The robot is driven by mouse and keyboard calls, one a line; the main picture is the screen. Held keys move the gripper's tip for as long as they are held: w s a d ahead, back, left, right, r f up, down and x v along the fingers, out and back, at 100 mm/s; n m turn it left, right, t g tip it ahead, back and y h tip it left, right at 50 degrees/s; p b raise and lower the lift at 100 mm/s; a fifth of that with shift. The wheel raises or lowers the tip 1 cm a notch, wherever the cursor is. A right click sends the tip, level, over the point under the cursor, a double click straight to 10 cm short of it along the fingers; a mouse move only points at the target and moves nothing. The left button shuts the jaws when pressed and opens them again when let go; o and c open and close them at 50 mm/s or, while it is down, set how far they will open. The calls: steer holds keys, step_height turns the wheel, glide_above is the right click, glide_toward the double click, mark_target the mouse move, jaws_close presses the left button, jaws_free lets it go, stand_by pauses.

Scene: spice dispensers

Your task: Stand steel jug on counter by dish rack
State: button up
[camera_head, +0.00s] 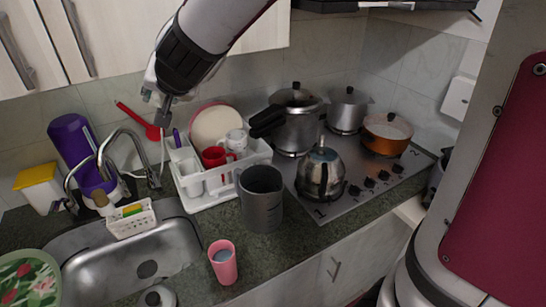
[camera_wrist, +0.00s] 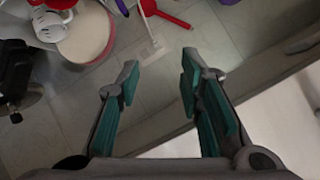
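The steel jug (camera_head: 261,198) is a dark grey metal pitcher. It stands upright on the dark counter (camera_head: 262,247), just in front of the dish rack's right corner and left of the hob. The white dish rack (camera_head: 207,202) holds a plate, a red mug and white cups. My gripper (camera_wrist: 158,88) has its two teal-padded fingers wide apart with nothing between them. In the head view my gripper (camera_head: 163,112) is raised behind the rack near the wall, small and partly hidden. The jug is not seen in the wrist view.
A kettle (camera_head: 321,175), a pressure cooker (camera_head: 297,122) and an orange pot (camera_head: 387,135) stand on the hob to the right. A pink cup (camera_head: 223,262) stands by the sink (camera_head: 135,262) at the front. The faucet (camera_head: 127,150) and a purple bottle (camera_head: 73,150) are at left.

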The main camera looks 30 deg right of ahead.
steer(key=s+d+r+n+g+y, duration=0.2)
steer(key=s+n, duration=0.2)
steer(key=s, duration=0.8)
steer(key=s+d+f+g+h, duration=0.2)
steer(key=s+d, duration=0.2)
steer(key=s, duration=0.5)
steer(key=s+d+f+n+g+h, duration=0.1)
steer(key=s+d+f, duration=0.1)
steer(key=s+d, duration=0.3)
steer(key=s, duration=0.4)
steer(key=shift+f+g+h, duration=0.3)
steer(key=shift+g+h, duration=0.1)
steer(key=shift+d, duration=0.1)
